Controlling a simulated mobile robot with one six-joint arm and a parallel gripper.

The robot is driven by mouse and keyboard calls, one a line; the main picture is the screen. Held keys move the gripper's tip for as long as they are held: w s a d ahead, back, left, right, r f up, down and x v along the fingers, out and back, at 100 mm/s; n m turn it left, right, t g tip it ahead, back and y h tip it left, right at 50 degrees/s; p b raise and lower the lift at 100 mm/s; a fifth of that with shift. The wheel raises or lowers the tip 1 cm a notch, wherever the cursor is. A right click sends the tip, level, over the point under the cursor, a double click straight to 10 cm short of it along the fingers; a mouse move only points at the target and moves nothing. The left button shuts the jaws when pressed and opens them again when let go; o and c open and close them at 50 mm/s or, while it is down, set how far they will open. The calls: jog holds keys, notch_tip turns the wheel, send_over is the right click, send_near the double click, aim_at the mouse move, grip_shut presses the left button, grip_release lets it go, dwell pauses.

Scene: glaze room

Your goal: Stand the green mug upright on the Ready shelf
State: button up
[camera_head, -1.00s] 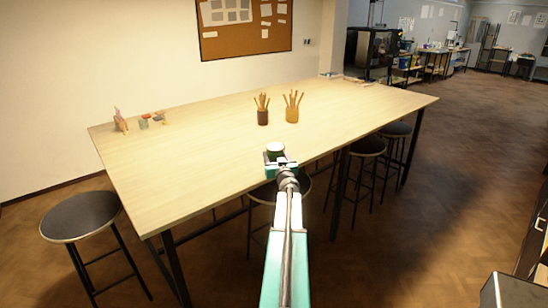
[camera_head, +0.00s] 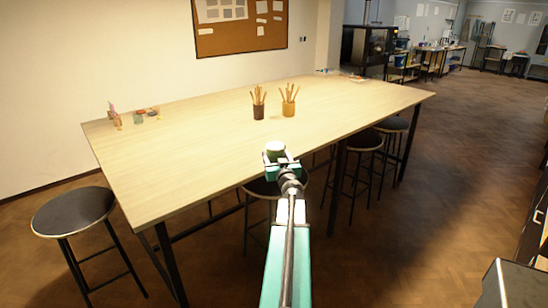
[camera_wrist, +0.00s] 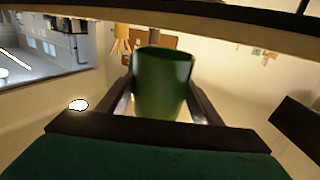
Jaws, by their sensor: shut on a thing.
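The green mug (camera_wrist: 162,82) is between the two fingers of my gripper (camera_wrist: 165,105) in the wrist view, and the gripper is shut on it. The mug's handle cannot be made out. No shelf marked Ready can be made out in these views.
A long wooden table (camera_head: 200,150) fills the middle, with two pencil pots, one dark (camera_head: 258,110) and one tan (camera_head: 289,107). Small items (camera_head: 139,117) sit at its left end. Stools, one at the left (camera_head: 73,212), stand around it. The floor at right (camera_head: 430,210) is open.

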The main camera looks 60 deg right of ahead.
jog(key=b+v, duration=0.1)
jog(key=v, duration=0.2)
jog(key=shift+s+a, duration=0.25)
jog(key=shift+s, duration=0.15)
dwell(0.5)
